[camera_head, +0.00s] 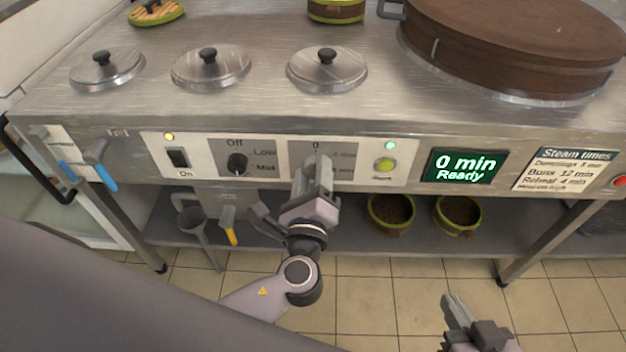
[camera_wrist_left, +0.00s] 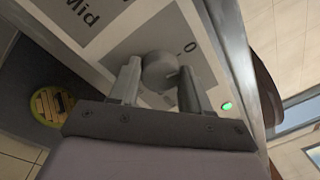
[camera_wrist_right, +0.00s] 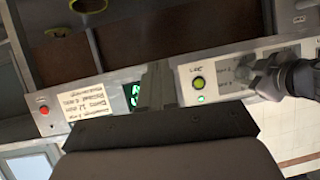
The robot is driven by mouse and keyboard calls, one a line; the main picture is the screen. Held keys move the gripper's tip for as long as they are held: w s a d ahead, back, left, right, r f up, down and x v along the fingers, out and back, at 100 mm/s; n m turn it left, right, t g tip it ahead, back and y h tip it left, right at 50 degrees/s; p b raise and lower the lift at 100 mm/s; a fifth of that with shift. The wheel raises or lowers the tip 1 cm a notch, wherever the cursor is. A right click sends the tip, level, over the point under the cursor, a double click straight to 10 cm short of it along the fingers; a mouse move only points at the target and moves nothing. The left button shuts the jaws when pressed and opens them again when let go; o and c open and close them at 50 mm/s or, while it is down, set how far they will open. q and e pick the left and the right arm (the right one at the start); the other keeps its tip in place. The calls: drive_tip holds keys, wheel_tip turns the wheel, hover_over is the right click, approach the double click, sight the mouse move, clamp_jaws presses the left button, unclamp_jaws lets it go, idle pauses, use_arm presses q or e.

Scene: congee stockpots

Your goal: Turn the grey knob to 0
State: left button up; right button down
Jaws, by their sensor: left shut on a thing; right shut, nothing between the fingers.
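The grey knob (camera_wrist_left: 160,70) sits on a grey panel with a printed 0 (camera_wrist_left: 187,47), seen in the left wrist view. My left gripper (camera_wrist_left: 159,85) has a finger on each side of the knob and is shut on it. The knob's exact pointing direction is hard to tell. In the head view, my left gripper (camera_head: 317,168) hides the knob, and the 0 shows just above the fingers. My right gripper (camera_head: 458,308) is shut and empty, low in front of the counter. It also shows in the right wrist view (camera_wrist_right: 157,85).
A black knob (camera_head: 237,164) marked Off, Low and Mid is left of my left gripper. A green button (camera_head: 385,164) and a display (camera_head: 462,166) reading "0 min Ready" are to its right. Two bowls (camera_head: 391,212) (camera_head: 458,215) stand on the lower shelf.

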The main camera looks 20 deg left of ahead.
use_arm(q)
drive_tip(key=shift+n+b, duration=0.7)
drive_tip(key=shift+n, duration=0.6)
use_arm(e)
drive_tip(key=shift+w+a+f+y, duration=0.15)
drive_tip(key=shift+a+f+y, duration=0.05)
drive_tip(key=shift+a, duration=0.2)
drive_tip(key=shift+w+a+f+y, duration=0.15)
drive_tip(key=shift+a+f+y, duration=0.05)
drive_tip(key=shift+a, duration=0.2)
drive_tip(key=shift+w+r+m, duration=0.1)
drive_tip(key=shift+m, duration=0.2)
use_arm(q)
drive_tip(key=o, duration=1.1)
drive_tip(key=shift+c, duration=0.2)
drive_tip(key=shift+s, duration=0.1)
use_arm(e)
drive_tip(key=shift+d, duration=0.1)
